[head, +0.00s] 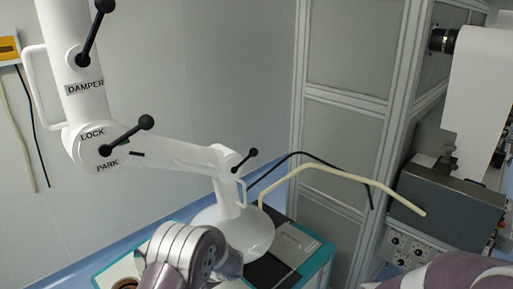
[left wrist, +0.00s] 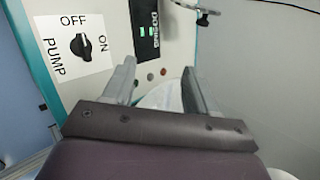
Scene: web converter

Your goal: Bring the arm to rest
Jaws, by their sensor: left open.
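A white jointed arm (head: 170,153) hangs from the upper left in the head view. Its elbow joint (head: 97,147) is marked LOCK and PARK and carries a black-knobbed lever. A short black mark is on the link just right of PARK. Another black lever (head: 93,35) is above the DAMPER label. The outer link slopes down right to a small joint with a lever and a handle, above a wide white hood (head: 245,235). My left gripper (left wrist: 160,80) is open in the left wrist view, with a pale shape between its fingers. My right gripper is not in view.
A panel in the left wrist view has a black PUMP knob (left wrist: 82,46) with OFF and ON, and a dosing display (left wrist: 146,30). A teal-edged bench unit (head: 318,262) is below the hood. Black and cream hoses cross before the framed cabinet (head: 345,110). A grey machine (head: 450,205) stands right.

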